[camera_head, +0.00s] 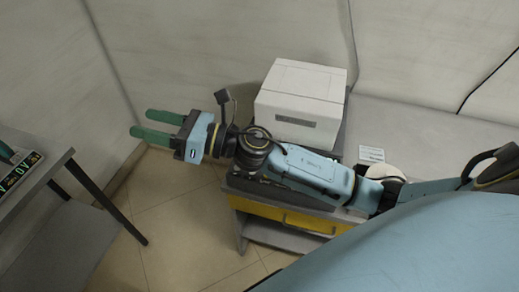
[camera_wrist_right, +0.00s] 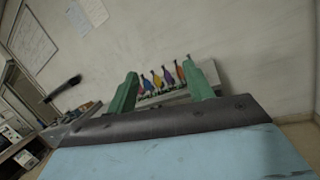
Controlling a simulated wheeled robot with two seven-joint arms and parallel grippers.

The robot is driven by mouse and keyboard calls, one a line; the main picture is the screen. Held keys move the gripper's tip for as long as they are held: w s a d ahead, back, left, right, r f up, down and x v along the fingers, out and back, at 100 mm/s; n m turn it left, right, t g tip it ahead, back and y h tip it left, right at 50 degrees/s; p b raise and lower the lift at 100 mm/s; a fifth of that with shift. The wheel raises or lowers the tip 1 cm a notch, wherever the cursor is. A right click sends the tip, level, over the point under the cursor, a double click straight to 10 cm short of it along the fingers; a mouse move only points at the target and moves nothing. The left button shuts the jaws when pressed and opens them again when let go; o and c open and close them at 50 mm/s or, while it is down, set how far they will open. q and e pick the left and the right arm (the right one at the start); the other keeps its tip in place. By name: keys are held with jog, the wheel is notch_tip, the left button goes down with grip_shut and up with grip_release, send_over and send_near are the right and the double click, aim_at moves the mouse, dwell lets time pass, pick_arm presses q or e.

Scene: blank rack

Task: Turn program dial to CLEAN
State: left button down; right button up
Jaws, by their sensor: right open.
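My right gripper (camera_head: 140,122) reaches left across the head view, with its two green fingers apart and nothing between them. Open air and floor lie around the fingertips. In the right wrist view the same gripper (camera_wrist_right: 159,72) is open, with a wall and a row of coloured items behind it. A white box-shaped machine (camera_head: 298,95) with a dark strip on its front stands behind my right forearm. I cannot make out a program dial or the word CLEAN in either view. My left gripper is not in view.
The machine's stand (camera_head: 284,215) has a yellow drawer front. At the left edge, a grey table (camera_head: 45,178) carries a device with a lit display (camera_head: 20,170). Coloured bottle-like items (camera_wrist_right: 163,78) line a shelf by the wall. Floor between the tables is clear.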

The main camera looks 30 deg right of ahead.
notch_tip(320, 180, down, 9)
jog(key=s+d+n+g+h, duration=0.25)
jog(key=n+g+h, duration=0.25)
jog(key=n+g, duration=1.1)
jog(key=w+d+f+n+t+h, duration=0.1)
jog(key=w+d+n+t+h, duration=0.1)
jog(key=d+n+h, duration=0.65)
jog(key=w+d+f+n+t+h, duration=0.1)
jog(key=w+d+n+h, duration=0.15)
jog(key=d, duration=1.05)
jog(key=shift+n, duration=0.3)
jog(key=f, duration=1.2)
jog(key=shift+s+f+p, duration=0.3)
jog(key=shift+s+f, duration=0.05)
jog(key=shift+s, duration=0.05)
jog(key=c, duration=1)
